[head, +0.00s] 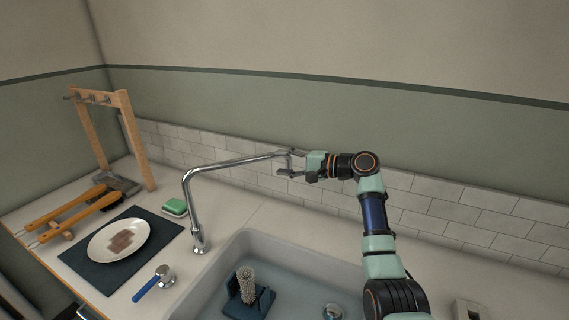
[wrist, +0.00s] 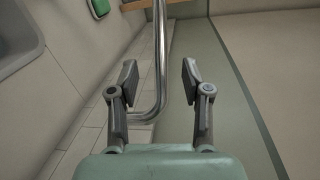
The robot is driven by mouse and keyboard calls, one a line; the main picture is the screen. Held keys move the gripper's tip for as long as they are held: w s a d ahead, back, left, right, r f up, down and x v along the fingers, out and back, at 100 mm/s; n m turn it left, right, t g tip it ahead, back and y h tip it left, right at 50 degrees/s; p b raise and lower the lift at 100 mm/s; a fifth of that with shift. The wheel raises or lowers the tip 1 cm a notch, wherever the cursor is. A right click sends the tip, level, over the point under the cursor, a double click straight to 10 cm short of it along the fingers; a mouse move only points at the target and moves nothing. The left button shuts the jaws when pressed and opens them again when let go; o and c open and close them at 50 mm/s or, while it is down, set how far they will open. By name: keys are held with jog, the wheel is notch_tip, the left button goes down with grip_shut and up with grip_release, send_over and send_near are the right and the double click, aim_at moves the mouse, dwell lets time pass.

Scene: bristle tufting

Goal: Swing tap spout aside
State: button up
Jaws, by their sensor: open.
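The chrome tap (head: 194,215) rises from the counter behind the sink's left end. Its spout (head: 235,162) reaches right over the back of the basin, and its end turns down at my gripper. My gripper (head: 286,163) is open at the spout's end, with one finger above and one below in the head view. In the wrist view the spout (wrist: 159,70) runs between the two open fingers of my gripper (wrist: 158,80), with its bent end closer to the left finger. Whether a finger touches it, I cannot tell.
The sink (head: 225,262) holds a blue holder (head: 262,300) with a bristly cylinder. Left on the counter are a plate (head: 119,240) on a dark mat, a green sponge (head: 174,207), a blue-handled brush (head: 146,288) and a wooden rack (head: 136,140). The tiled wall (head: 450,210) is close behind.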

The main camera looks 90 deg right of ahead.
jog(key=shift+w, duration=0.15)
jog(key=shift+c, duration=1.2)
jog(key=w+h+p, duration=0.1)
jog(key=p, duration=0.1)
jog(key=w+m+h+p, duration=0.1)
jog(key=p, duration=0.1)
jog(key=w+h+p, duration=0.1)
jog(key=w, duration=0.1)
jog(key=shift+d+f+m+p, duration=0.15)
jog(key=shift+f+m+p, duration=0.15)
jog(key=shift+f+p, duration=0.1)
jog(key=c, duration=0.5)
jog(key=w+h+p, duration=0.1)
jog(key=w+a+f+m+g+h+p, duration=0.1)
jog(key=p, duration=0.1)
jog(key=shift+w+a+p, duration=0.15)
jog(key=shift+a+p, duration=0.05)
jog(key=shift+p, duration=0.1)
grip_shut()
jog(key=m+g+h+p, duration=0.5)
jog(key=g+h+p, duration=0.1)
jog(key=h+p, duration=0.1)
send_near(251, 162)
jog(key=b+x, duration=0.3)
jog(key=x, duration=0.4)
jog(key=shift+d+r+b, duration=0.1)
jog(key=shift+b, duration=0.25)
jog(key=shift+d, duration=0.1)
